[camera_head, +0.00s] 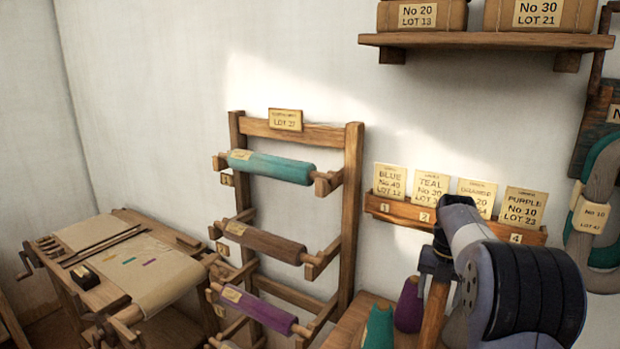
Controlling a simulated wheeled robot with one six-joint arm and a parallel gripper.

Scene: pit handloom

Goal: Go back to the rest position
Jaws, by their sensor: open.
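My arm reaches in from the lower right, its grey link and dark ribbed joint large in the picture. My gripper (436,266) is the small dark end beyond the link, in front of the label rack and above the bench. It is open, and I see nothing held in it. Its fingers are small and partly hidden, so their details are unclear. Below it, a teal cone (378,328) and a purple cone (409,305) stand on the wooden bench (345,328).
A wooden rack (353,200) against the wall holds teal (270,167), brown (265,242) and purple (255,308) rolls. A label rail (388,211) bears several cards. A shelf (480,40) with boxes hangs above. A loom-like table (130,260) stands left. Teal and grey hanks hang far right.

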